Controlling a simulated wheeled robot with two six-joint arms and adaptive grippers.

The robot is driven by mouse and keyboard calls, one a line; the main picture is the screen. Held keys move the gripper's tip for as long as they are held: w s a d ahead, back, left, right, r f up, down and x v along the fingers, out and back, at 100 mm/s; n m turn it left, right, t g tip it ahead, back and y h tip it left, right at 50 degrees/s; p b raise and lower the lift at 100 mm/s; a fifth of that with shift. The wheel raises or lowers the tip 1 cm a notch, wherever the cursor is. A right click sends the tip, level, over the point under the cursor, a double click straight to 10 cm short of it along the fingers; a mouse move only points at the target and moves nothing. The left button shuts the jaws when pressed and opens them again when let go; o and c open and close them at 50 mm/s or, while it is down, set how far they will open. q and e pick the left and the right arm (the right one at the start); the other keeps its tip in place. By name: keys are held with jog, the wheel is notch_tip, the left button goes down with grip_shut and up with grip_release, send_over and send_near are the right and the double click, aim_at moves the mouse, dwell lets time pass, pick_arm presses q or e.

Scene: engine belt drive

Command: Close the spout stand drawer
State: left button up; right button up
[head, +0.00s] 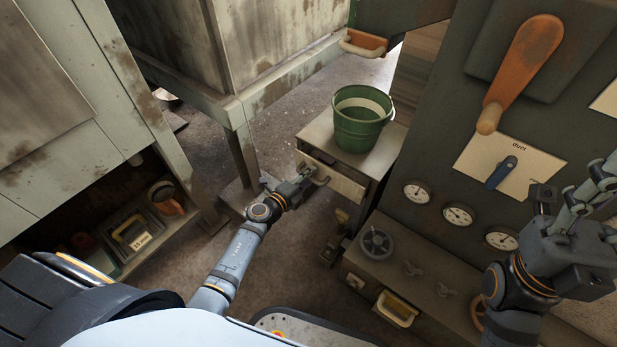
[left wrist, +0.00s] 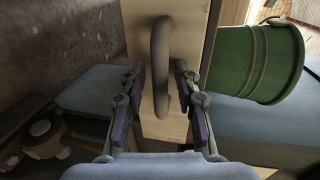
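The spout stand (head: 388,157) is a small grey stand with a green bucket on top. Its drawer (head: 345,187) has a pale front with a curved handle (head: 320,177). The drawer front looks close to the stand's body; how far it stands out is hard to tell. My left gripper (head: 306,180) is at the handle. In the left wrist view the handle (left wrist: 161,65) stands between the two open fingers (left wrist: 160,105), with a gap on each side. My right gripper (head: 606,200) is at the right edge, empty, its fingers spread and partly cut off.
The green bucket (head: 361,122) also shows in the left wrist view (left wrist: 255,62). A dark panel with gauges (head: 458,214) and an orange lever (head: 525,60) stands at right. A shelf unit is at left.

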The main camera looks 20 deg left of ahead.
pick_arm(q)
grip_shut()
dwell(0.4)
jog(key=x, duration=0.4)
jog(key=shift+r, duration=0.4)
jog(key=shift+o, duration=1.2)
grip_release()
jog(key=v, duration=1.2)
